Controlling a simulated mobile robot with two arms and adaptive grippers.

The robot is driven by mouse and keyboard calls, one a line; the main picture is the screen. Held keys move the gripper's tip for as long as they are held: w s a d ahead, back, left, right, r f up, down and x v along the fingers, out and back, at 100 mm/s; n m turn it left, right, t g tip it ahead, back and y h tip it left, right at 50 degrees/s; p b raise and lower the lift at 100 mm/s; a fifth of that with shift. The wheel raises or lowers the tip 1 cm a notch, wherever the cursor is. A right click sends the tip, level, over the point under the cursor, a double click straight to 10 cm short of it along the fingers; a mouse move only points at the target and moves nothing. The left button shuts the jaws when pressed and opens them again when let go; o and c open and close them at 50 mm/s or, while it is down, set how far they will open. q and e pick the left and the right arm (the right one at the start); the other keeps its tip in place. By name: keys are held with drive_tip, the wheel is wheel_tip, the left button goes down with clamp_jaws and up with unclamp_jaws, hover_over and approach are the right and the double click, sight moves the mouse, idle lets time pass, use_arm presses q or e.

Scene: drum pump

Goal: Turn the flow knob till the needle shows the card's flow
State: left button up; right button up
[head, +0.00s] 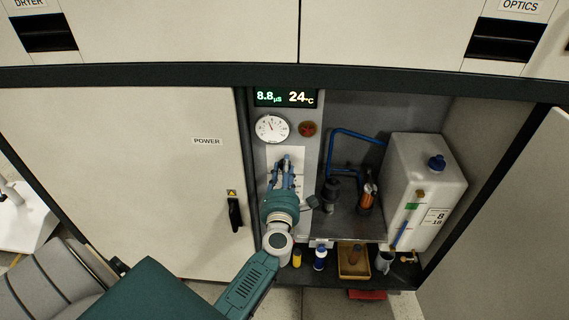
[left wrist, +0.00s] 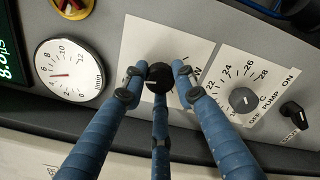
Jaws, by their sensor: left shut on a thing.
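My left gripper (head: 286,163) reaches up to the control panel in the open cabinet. In the left wrist view its blue fingers (left wrist: 158,78) are closed around a black knob (left wrist: 157,72) on a white plate. The round white flow gauge (left wrist: 69,72), marked l/min, is beside it; its thin needle points left, roughly around 6, too small to read exactly. The gauge also shows in the head view (head: 271,128). A white card (head: 436,216) on the tank's front shows 8 and 18, its small print unreadable. My right gripper is not in view.
A second knob (left wrist: 243,99) with a temperature scale and a black pump switch (left wrist: 292,112) sit nearby. A lit display (head: 285,97) reads 8.8 and 24. A red-and-yellow knob (head: 308,129) is right of the gauge. The white tank (head: 412,175) and small bottles stand right and below.

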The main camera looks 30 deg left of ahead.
use_arm(q)
drive_tip(key=shift+s+f+m+p, duration=0.1)
drive_tip(key=shift+m+p, duration=1.1)
drive_tip(key=shift+m, duration=1.15)
drive_tip(key=shift+f+m+p, duration=0.1)
drive_tip(key=shift+m+p, duration=1.1)
drive_tip(key=shift+m, duration=1.15)
drive_tip(key=o, duration=1.1)
drive_tip(key=shift+o, duration=0.4)
drive_tip(key=shift+a+r, duration=0.1)
drive_tip(key=v, duration=1.2)
